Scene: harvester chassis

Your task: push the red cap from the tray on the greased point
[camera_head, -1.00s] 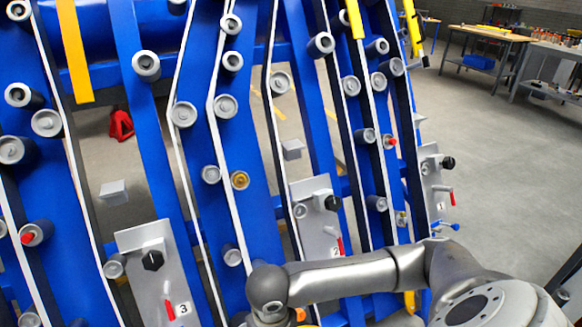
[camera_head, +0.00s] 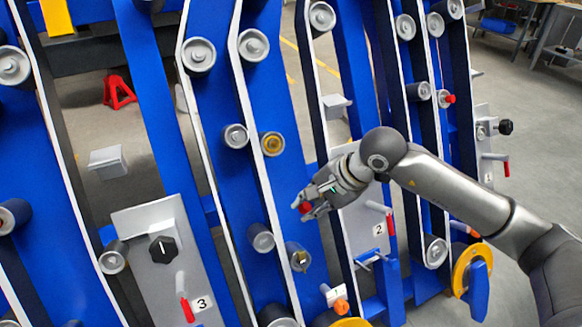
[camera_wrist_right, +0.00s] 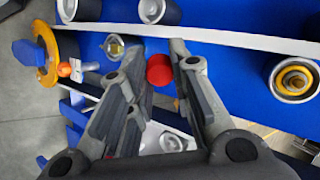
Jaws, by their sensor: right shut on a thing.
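My right gripper (camera_head: 308,205) is shut on the small red cap (camera_head: 305,207). The cap also shows between the fingertips (camera_wrist_right: 178,62) in the right wrist view, as a round red disc (camera_wrist_right: 159,70). The gripper hangs in front of a blue beam, apart from the rollers. A grey roller end with an amber ring (camera_head: 272,144), which looks greased, is above and left of the gripper; it also shows at the right in the wrist view (camera_wrist_right: 294,80). Another roller end with a brass-coloured fitting (camera_head: 299,257) is below the gripper. I cannot make out the tray. My left gripper is out of view.
Slanted blue beams with white-edged strips and several grey rollers fill the view. Grey plates with black knobs and red handles, marked 3 (camera_head: 164,250) and 2 (camera_head: 365,232), stand between them. An orange-tipped part (camera_head: 341,306) and a yellow ring (camera_head: 468,268) are low down.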

